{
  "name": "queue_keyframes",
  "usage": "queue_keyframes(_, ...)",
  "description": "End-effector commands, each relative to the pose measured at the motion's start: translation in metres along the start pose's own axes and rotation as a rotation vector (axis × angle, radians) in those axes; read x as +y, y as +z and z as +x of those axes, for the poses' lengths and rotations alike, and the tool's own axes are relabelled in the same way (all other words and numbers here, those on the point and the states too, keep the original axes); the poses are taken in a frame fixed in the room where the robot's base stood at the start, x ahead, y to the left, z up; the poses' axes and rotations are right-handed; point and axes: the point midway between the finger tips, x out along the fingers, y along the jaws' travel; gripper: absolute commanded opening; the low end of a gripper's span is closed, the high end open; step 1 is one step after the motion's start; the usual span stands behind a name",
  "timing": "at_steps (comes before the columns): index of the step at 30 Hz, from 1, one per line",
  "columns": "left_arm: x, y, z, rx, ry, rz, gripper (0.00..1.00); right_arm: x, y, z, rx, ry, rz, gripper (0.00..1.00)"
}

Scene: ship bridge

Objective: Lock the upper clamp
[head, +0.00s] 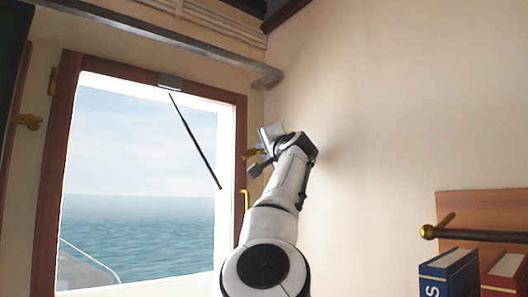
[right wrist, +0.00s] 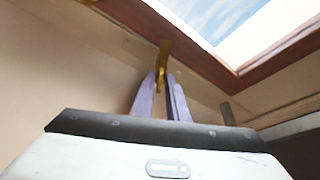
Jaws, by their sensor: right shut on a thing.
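The upper clamp (head: 252,154) is a small brass handle at the right side of the door or window frame (head: 229,150). My right gripper (head: 259,158) is at it, and the clamp partly hides behind the fingers. In the right wrist view the brass clamp (right wrist: 164,52) stands up between the two pale purple fingers of my right gripper (right wrist: 162,88). The gripper is shut on the clamp's handle. Its exact angle against the frame is hard to tell. My left gripper is not in view.
A second brass handle (head: 246,199) sits lower on the frame's right side. A thin black wiper (head: 195,142) crosses the opening, with sea behind. A metal rail (head: 165,38) runs above. Books (head: 449,275) and a brass-ended rod (head: 480,235) are at the lower right.

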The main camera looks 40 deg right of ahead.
Motion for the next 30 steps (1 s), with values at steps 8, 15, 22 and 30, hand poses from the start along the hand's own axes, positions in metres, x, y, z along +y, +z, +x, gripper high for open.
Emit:
queue_keyframes(8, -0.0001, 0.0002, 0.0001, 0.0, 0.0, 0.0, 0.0, -0.0015, -0.0001, 0.0003, -0.001, 0.083, 0.191, 0.0)
queue_keyframes(15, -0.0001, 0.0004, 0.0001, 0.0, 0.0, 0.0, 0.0, -0.0024, -0.0009, 0.0003, -0.001, 0.144, 0.338, 0.0)
queue_keyframes(22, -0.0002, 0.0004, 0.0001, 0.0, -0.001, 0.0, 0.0, -0.0026, -0.0003, 0.0006, -0.002, 0.18, 0.425, 0.0)
queue_keyframes(30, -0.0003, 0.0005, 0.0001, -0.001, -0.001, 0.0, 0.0, -0.0031, -0.0005, 0.0005, -0.001, 0.192, 0.457, 0.0)
